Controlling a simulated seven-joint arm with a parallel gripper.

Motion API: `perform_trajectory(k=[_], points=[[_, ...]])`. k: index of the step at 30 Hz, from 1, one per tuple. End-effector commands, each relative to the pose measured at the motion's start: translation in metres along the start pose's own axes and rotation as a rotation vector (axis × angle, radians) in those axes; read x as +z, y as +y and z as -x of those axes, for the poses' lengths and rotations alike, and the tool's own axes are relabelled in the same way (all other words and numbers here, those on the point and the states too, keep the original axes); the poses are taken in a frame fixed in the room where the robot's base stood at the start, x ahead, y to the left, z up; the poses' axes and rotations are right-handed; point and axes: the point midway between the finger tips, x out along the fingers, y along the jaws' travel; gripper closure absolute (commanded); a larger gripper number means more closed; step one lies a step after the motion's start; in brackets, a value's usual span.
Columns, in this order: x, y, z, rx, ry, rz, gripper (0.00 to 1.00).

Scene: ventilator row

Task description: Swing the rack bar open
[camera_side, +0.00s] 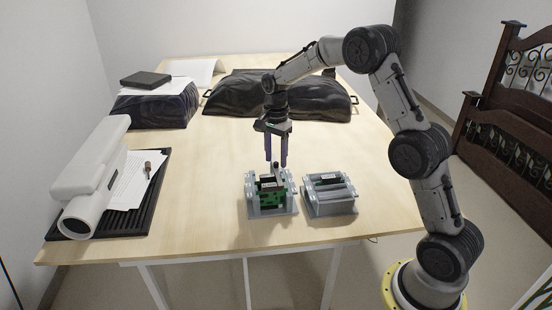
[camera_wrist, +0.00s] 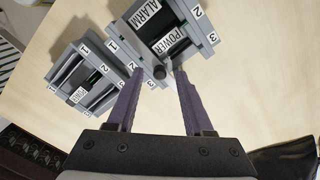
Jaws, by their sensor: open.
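The rack (camera_side: 270,208) with green circuit boards stands on the table below my gripper. In the wrist view this rack (camera_wrist: 208,40) carries ALARM and POWER labels and numbered sides. A small upright dark-tipped knob (camera_wrist: 159,72), apparently the rack bar's handle, rises at its near edge. The rest of the bar is hard to tell from the frame. My gripper (camera_side: 276,163) is open and points down over the rack. In the wrist view its purple fingers (camera_wrist: 159,78) stand on either side of the knob, with gaps; contact cannot be told.
A second grey rack (camera_side: 330,196) stands close on the right, with numbered sides in the wrist view (camera_wrist: 92,78). A white cylindrical device (camera_side: 92,175) and papers lie on a black tray (camera_side: 150,205) at left. Dark bags (camera_side: 275,97) lie behind. The mid-table is clear.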

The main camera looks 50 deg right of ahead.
Motion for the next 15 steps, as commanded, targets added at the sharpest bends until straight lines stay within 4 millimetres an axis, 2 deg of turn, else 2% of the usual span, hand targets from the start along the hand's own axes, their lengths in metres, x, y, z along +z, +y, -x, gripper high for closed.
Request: perform_trajectory(k=[4, 12, 15], points=[[0.0001, 0.0005, -0.008, 0.001, 0.0, 0.0, 0.48], [0.0001, 0.0003, -0.0089, 0.0, 0.0, 0.0, 0.48], [0.0001, 0.0003, -0.0088, 0.0, 0.0, 0.0, 0.64]])
